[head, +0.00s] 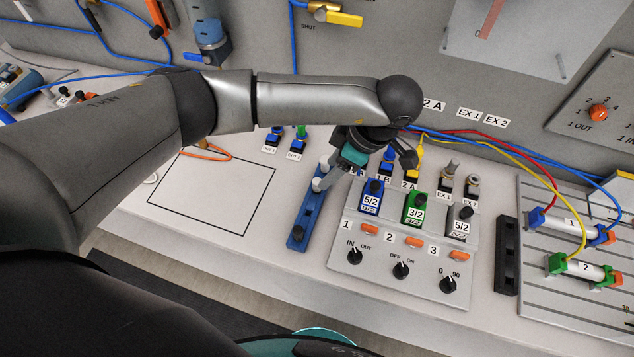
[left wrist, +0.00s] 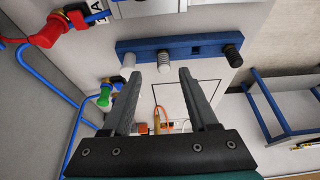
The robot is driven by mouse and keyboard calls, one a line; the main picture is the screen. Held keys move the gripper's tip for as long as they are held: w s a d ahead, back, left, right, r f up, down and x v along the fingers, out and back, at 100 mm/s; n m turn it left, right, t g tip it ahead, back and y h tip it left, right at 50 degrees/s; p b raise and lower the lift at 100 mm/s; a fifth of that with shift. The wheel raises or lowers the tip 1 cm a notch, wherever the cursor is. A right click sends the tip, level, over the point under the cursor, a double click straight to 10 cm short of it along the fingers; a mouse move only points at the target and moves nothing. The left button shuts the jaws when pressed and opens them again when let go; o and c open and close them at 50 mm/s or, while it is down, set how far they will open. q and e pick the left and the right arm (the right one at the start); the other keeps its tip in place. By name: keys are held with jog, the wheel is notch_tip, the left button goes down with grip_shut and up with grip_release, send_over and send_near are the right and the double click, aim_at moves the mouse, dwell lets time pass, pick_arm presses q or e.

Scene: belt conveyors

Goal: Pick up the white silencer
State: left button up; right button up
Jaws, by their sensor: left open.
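A blue rack (head: 309,212) stands on the bench, left of the valve panel. It also shows in the left wrist view (left wrist: 214,47). There, a ribbed white silencer (left wrist: 163,62) sticks out of the rack. A smoother pale piece (left wrist: 128,60) is at the rack's left end, and a black piece (left wrist: 233,55) at its right end. My left gripper (left wrist: 158,76) is open and empty. In the wrist view the white silencer appears between its fingertips; contact cannot be told. My right gripper is not in view.
The valve panel (head: 365,272) with knobs and fittings stands close to the right of the rack. Blue, red and yellow hoses (head: 470,140) run behind it. A black-outlined rectangle (head: 215,195) left of the rack is clear.

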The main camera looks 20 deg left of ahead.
pick_arm(q)
jog(key=x, duration=0.4)
jog(key=shift+s+a+f+p, duration=0.1)
jog(key=shift+s+a+p, duration=0.1)
jog(key=shift+s+p, duration=0.1)
jog(key=shift+a+f, duration=0.2)
jog(key=shift+f, duration=0.25)
grip_shut()
